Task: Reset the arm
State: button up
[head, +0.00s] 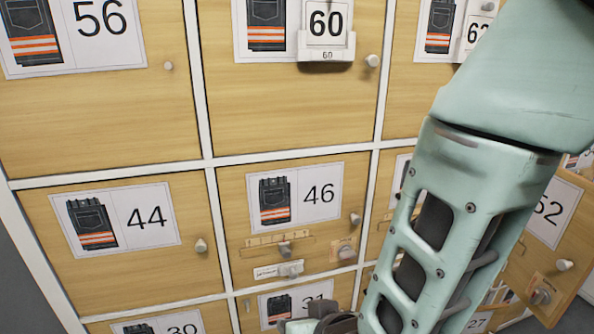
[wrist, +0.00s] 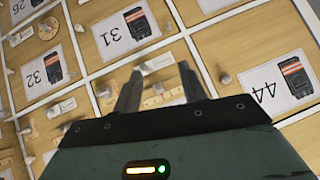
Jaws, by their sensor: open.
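My arm (head: 450,215) comes down across the right of the head view, in front of the lockers. A dark part at its lower end shows at the bottom edge, but the fingers cannot be made out there. In the wrist view my gripper (wrist: 160,72) is open, its two grey fingers apart with nothing held between them. It points at the locker fronts, near the door marked 31 (wrist: 141,48) and left of the door marked 44 (wrist: 282,110). Whether the fingertips touch a door cannot be told.
The door marked 46 (head: 240,220) carries a wooden strip, a knob and a white label holder. A door marked 52 (head: 520,262) stands ajar at right, behind my arm. Round knobs stick out from the doors, such as the one (head: 201,246) on door 44.

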jog(key=s+d+r+n+g+h+p, duration=0.4)
jog(key=s+d+r+g, duration=0.4)
jog(key=s+d+r, duration=0.4)
notch_tip(320, 180, up, 2)
jog(key=shift+d+r+n, duration=0.1)
jog(key=shift+d+n, duration=0.5)
jog(key=shift+d, duration=0.1)
jog(key=shift+s, duration=0.1)
dwell(1.5)
